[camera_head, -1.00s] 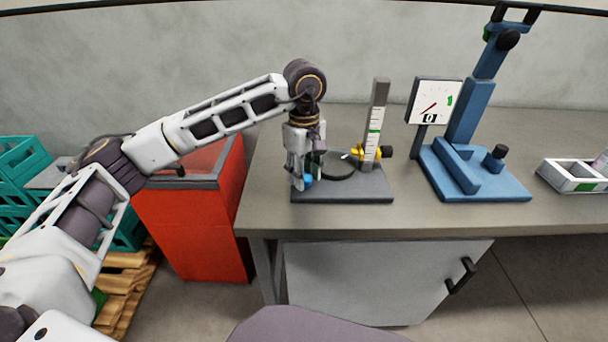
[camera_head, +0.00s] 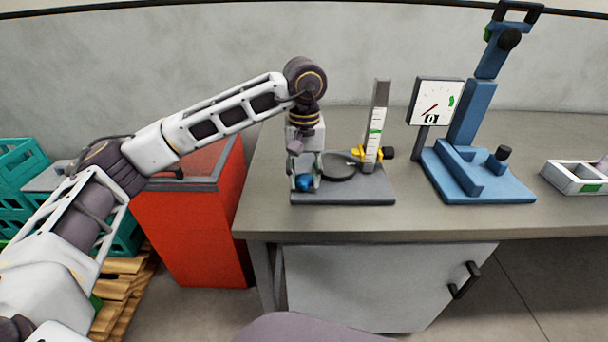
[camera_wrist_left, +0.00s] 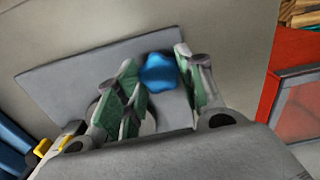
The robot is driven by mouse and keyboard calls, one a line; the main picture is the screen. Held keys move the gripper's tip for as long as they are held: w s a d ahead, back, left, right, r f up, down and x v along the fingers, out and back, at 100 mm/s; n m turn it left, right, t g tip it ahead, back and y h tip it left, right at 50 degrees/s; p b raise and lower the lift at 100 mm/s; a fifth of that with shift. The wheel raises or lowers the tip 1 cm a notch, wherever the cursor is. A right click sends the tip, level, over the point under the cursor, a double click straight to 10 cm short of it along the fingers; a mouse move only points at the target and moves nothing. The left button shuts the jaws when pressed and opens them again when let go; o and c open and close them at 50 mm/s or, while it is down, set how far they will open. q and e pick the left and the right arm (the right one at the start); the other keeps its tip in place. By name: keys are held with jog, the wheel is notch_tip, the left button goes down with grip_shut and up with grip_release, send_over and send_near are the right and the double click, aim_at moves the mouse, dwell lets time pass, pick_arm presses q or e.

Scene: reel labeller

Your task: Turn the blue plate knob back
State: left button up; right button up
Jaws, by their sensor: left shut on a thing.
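The blue plate knob (camera_head: 304,182) is at the front left of a dark grey base plate (camera_head: 350,195) on the table. It also shows as a blue lobed knob in the left wrist view (camera_wrist_left: 158,72). My left gripper (camera_head: 306,178) points down at the knob and is shut on it. In the left wrist view its green-padded fingers (camera_wrist_left: 163,85) stand on either side of the knob. A round dark ring or dish (camera_head: 338,170) sits on the plate behind the knob. My right gripper is not in view.
A white scale post (camera_head: 374,130) with a yellow clamp (camera_head: 358,153) stands on the plate. A blue press stand (camera_head: 478,180) with a dial gauge (camera_head: 436,102) is to the right. A white tray (camera_head: 573,178) lies further right. A red cabinet (camera_head: 190,235) stands left of the table.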

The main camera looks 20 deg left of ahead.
aim_at(304, 177)
pick_arm(q)
jog(key=shift+w+r+m, duration=0.1)
jog(key=shift+m, duration=0.3)
jog(key=o, duration=1)
jog(key=shift+o, duration=0.2)
notch_tip(304, 177, up, 12)
dwell(0.5)
dwell(0.5)
